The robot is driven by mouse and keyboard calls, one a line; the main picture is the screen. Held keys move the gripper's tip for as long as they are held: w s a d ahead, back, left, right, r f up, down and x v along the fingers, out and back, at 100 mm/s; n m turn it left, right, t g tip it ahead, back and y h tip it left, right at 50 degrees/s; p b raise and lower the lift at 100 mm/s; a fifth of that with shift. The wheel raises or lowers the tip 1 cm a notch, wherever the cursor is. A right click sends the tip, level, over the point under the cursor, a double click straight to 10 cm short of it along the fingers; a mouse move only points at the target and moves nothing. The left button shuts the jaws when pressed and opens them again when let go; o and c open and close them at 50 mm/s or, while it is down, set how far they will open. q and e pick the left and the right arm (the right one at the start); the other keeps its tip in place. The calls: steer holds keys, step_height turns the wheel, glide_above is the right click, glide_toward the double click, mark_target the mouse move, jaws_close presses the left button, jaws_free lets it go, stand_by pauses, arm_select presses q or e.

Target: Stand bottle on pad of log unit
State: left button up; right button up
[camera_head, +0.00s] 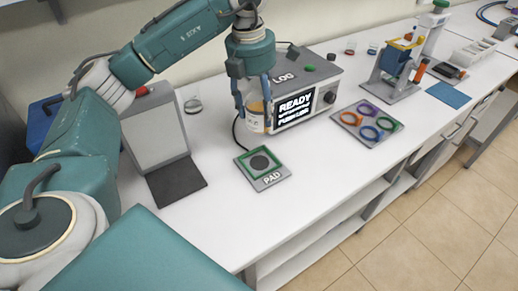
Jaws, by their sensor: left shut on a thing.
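My left gripper (253,97) points down and is shut on a clear bottle (255,118) with amber content and a pale label. The bottle is upright, in front of the left end of the log unit. The pad (273,181) lies flat on the bench, a grey plate with a green square frame and a dark round centre. It is empty, below and slightly right of the bottle in the picture. The log unit (322,82) is a grey box marked LOG with a lit screen reading READY. My right gripper is not in view.
A tray with coloured rings (367,123) lies right of the log unit. A blue and yellow device (396,66) stands further right. A grey panel with a dark mat (177,181) stands left of the pad. The white bench (222,217) is clear around the pad.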

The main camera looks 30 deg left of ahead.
arm_select(q)
step_height(320, 180, down, 14)
steer(key=p, duration=0.3)
steer(key=shift+r, duration=0.2)
steer(key=shift+f, duration=0.2)
steer(key=o, duration=1.6)
steer(key=shift+f, duration=0.15)
steer(key=shift+c, duration=0.2)
